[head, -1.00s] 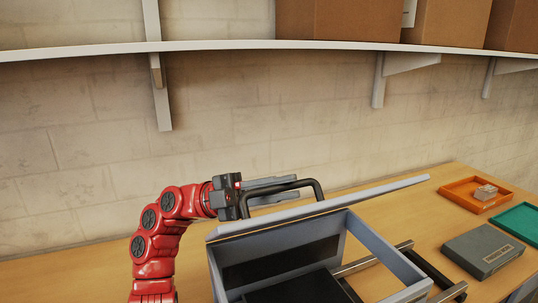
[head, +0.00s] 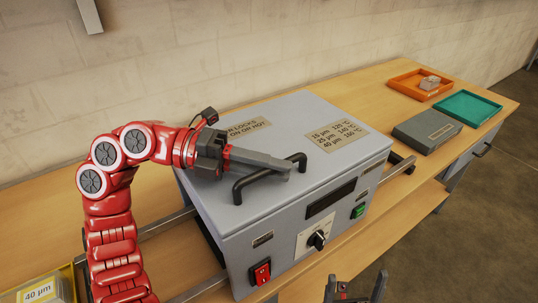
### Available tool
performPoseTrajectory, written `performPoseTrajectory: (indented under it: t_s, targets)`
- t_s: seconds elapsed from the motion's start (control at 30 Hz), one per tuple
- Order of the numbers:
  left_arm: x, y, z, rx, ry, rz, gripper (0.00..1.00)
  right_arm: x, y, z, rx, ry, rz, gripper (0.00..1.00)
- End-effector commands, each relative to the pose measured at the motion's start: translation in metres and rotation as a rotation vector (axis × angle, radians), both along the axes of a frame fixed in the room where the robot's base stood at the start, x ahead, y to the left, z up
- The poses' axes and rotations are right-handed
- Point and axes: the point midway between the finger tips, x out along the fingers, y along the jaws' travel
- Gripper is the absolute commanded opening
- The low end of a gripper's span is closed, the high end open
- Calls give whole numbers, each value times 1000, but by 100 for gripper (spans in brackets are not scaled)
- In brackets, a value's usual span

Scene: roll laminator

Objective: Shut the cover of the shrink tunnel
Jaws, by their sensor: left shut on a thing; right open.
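The machine (head: 236,236), a grey box with a dial and switches on its front, stands on the wooden bench. Its cover (head: 300,120) lies flat on top, looking shut, with temperature labels and a black bar handle (head: 243,186). My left gripper (head: 280,168) is over the cover at the handle, its fingers shut on the handle. My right gripper (head: 354,288) is open and empty at the bottom of the head view, in front of the machine and apart from it.
An orange tray (head: 399,85) with a small stack in it, a teal tray (head: 484,108) and a dark grey box (head: 405,134) sit to the right. A yellow container (head: 68,272) labelled 40 µm is at lower left. Rollers flank the machine.

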Motion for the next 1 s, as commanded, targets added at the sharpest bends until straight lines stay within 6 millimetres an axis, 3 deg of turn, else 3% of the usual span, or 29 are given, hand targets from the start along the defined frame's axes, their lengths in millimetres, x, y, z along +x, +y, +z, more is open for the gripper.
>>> performPoseTrajectory:
  t_s: [0.53,0.57,0.7,1.0]
  targets:
    - [-1,0,-11,25,-22,-4,0,0,0,-4,0,0,0,100]
    - [-1,0,-11,26,-23,-4,19,0,0,-4,0,0,0,100]
    - [-1,0,-10,24,-22,-3,44,0,0,-4,0,0,0,100]
    - [0,0,-9,19,-22,-1,47,0,0,-3,0,0,0,100]
